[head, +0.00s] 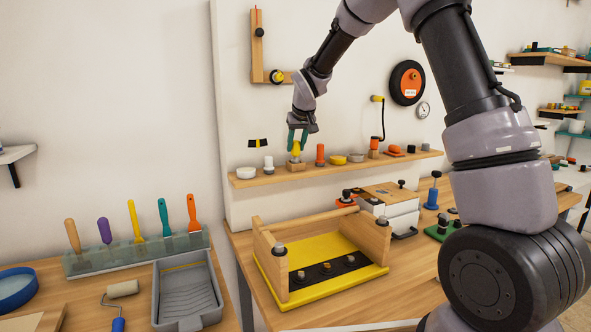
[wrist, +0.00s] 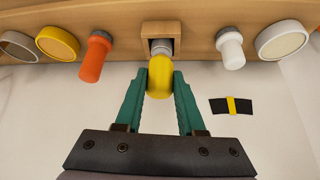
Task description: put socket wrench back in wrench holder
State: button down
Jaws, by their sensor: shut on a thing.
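The socket wrench, with a yellow handle (wrist: 159,84) and a grey metal end, is between the teal fingers of my gripper (wrist: 162,76). It also shows in the head view (head: 296,149), below my gripper (head: 298,136). My gripper is shut on the yellow handle. The wrench holder is a small wooden block (head: 296,165) on the wall shelf, with a square opening that shows in the wrist view (wrist: 163,29). The wrench's grey end lines up with this opening and overlaps it. How deep it sits is hard to tell.
The shelf (head: 350,168) also holds an orange-handled tool (head: 320,154) and a white-topped tool (head: 268,164), one on each side of the holder. A white round dish (head: 246,173) and a yellow dish (head: 338,160) stand further out. A workbench with a yellow-based wooden frame (head: 265,262) is below.

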jog(key=shift+f, duration=0.65)
dwell(0.7)
jog(key=shift+c, duration=2.2)
grip_release()
jog(key=s+d+r+m, duration=0.1)
jog(key=s+d+r, duration=0.3)
jog(key=s+r, duration=0.3)
jog(key=s+d+r+m, duration=0.1)
jog(key=s+d+r, duration=0.4)
jog(key=s+r, duration=0.3)
jog(key=s+d+m, duration=0.2)
jog(key=s+d, duration=0.2)
jog(key=s, duration=0.8)
jog(key=s+d+m+t, duration=0.1)
jog(key=s+d, duration=0.3)
jog(key=s, duration=0.8)
jog(key=shift+f+m+y, duration=0.3)
jog(key=shift+f+m, duration=0.15)
jog(key=shift+m, duration=0.35)
